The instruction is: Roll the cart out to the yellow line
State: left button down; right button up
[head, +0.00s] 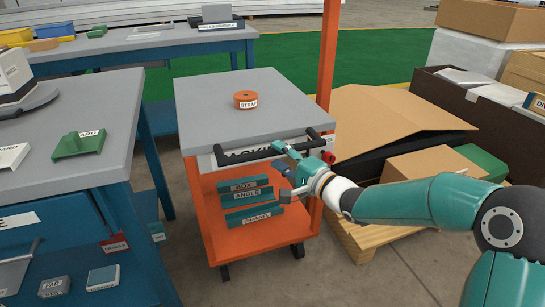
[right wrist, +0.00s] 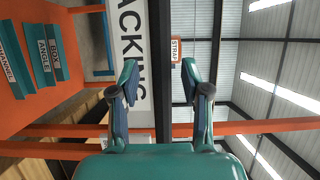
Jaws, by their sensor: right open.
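The orange cart (head: 250,240) stands in the middle of the head view, with a grey top (head: 215,105) and a black handle (head: 262,145) along its near edge. My right gripper (head: 282,169) is open at the right part of this handle. In the right wrist view the black handle (right wrist: 161,40) runs between the two spread fingers (right wrist: 158,82); I cannot tell whether they touch it. A yellow line (head: 399,86) edges the green floor behind the cart, partly hidden by the cart and boxes. My left gripper is not in view.
An orange strap roll (head: 246,99) sits on the cart top; labelled teal pieces (head: 247,196) stand on its lower shelf. A blue workbench (head: 75,190) is close on the left. A pallet (head: 362,238) with cartons (head: 425,165) is close on the right.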

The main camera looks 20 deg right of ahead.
jog(key=shift+x, duration=1.25)
grip_shut()
